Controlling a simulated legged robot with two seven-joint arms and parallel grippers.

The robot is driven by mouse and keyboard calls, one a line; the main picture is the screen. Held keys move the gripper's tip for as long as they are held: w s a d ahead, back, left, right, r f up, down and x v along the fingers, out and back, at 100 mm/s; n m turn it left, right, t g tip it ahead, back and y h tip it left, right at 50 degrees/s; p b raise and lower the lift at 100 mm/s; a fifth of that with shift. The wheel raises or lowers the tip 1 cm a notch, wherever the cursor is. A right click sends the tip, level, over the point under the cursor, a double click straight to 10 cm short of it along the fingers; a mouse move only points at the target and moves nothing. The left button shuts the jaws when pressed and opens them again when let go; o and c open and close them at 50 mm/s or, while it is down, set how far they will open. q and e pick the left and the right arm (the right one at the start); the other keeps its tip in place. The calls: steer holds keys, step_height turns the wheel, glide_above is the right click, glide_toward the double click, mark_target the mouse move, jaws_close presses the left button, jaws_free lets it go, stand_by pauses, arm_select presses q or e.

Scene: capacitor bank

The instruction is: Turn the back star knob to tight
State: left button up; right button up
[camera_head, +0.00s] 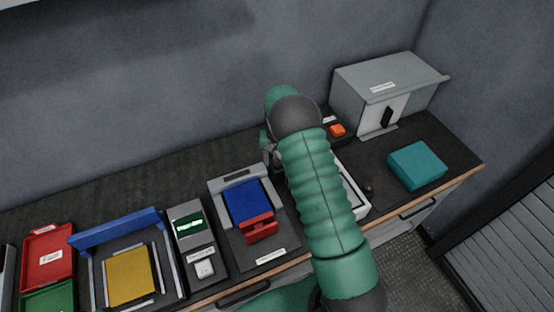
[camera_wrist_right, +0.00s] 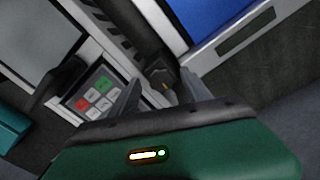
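My right arm reaches across the bench in the head view, and its gripper (camera_head: 269,152) is mostly hidden behind the forearm and wrist. In the right wrist view the two grey fingers (camera_wrist_right: 162,94) stand apart. A dark part with a small yellowish mark (camera_wrist_right: 163,84) shows between or just beyond them. I cannot tell whether it is the back star knob, or whether the fingers touch it. No star knob is clearly recognisable in either view. My left gripper is not in view.
A white-framed device with a keypad (camera_wrist_right: 97,92) lies beside the fingers. A blue block (camera_head: 246,202) on a grey fixture stands left of my arm. A grey cabinet (camera_head: 384,86), an orange button (camera_head: 337,130) and a teal box (camera_head: 417,165) stand to the right.

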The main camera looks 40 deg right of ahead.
mark_target(277, 162)
steer(key=shift+w+r, duration=0.1)
steer(key=shift+r, duration=0.25)
step_height(277, 162, up, 16)
steer(key=b, duration=0.1)
steer(key=shift+b, duration=0.35)
steer(key=shift+d, duration=0.1)
